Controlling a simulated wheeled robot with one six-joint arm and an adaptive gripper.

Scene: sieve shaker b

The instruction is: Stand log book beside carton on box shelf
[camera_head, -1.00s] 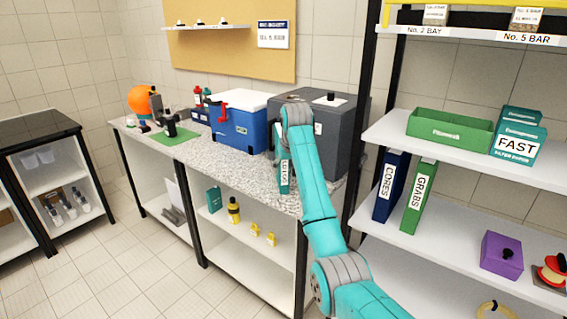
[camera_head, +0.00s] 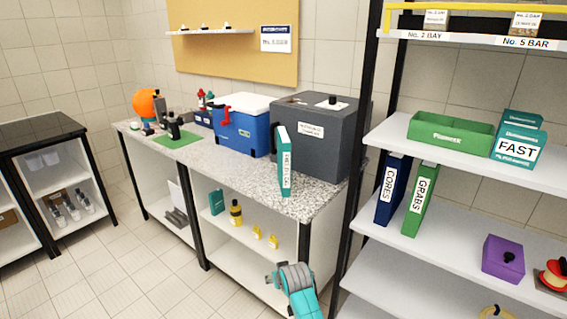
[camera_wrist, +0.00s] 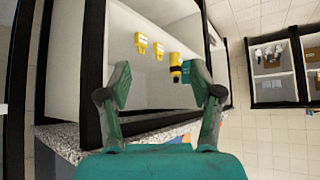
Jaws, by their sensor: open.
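The log book (camera_head: 284,160) is a teal binder with a white spine label. It stands near the front edge of the speckled counter, before a dark grey box, leaning slightly. The carton (camera_head: 517,149) is teal with a white "FAST" label. It stands at the right on the white box shelf (camera_head: 392,135), beside a green bin. My gripper (camera_wrist: 160,92) is open and empty in the wrist view, facing the cabinet under the counter. It is low and apart from the log book; in the head view only my arm's end shows clearly at the bottom.
The green bin (camera_head: 450,135) fills the middle of the box shelf. Blue (camera_head: 391,189) and green (camera_head: 419,200) binders stand on the shelf below. A black rack post (camera_head: 358,160) separates counter and rack. A blue cooler (camera_head: 241,128) and the grey box (camera_head: 318,130) occupy the counter.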

